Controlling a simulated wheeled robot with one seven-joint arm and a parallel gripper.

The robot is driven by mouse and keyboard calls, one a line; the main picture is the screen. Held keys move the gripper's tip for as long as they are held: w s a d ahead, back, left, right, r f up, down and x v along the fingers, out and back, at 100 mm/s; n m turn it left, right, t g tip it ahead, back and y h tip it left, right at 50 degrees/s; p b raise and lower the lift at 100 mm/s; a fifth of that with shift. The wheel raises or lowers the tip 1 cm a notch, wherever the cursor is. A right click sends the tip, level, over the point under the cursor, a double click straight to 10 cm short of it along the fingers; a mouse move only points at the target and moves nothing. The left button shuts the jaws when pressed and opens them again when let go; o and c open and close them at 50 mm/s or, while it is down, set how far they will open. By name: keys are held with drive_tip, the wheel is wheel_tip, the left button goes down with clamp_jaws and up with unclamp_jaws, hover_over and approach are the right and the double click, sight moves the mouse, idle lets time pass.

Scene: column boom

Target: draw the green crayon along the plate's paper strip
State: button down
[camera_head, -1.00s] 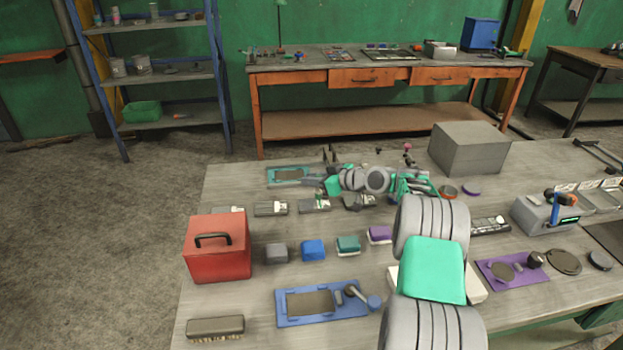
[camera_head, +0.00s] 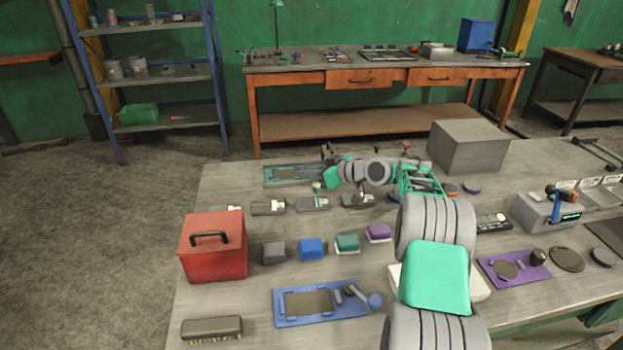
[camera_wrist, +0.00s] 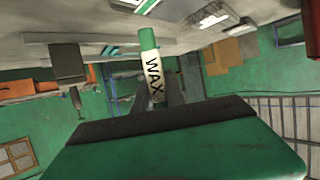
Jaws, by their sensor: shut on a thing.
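The crayon (camera_wrist: 151,68), with a white WAX label and a green end, stands between the dark fingers of my gripper (camera_wrist: 160,95) in the wrist view. My gripper is shut on it, and its green end points to the worktop, which fills the top of that picture. In the head view my gripper (camera_head: 327,152) is by the right end of the teal plate (camera_head: 272,182) at the far side of the table. The plate's strip shows as a dull grey panel. My arm hides part of this area. I cannot tell whether the crayon touches the strip.
Several small blocks (camera_head: 311,249), a red toolbox (camera_head: 213,262) and a blue plate (camera_head: 345,311) stand nearer. A grey box (camera_head: 468,147) stands at the back right.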

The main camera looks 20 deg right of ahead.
wheel_tip(320, 180, up, 6)
drive_tip(key=p, duration=0.2)
drive_tip(key=shift+r, duration=0.15)
drive_tip(key=shift+s+d, duration=0.15)
idle(0.5)
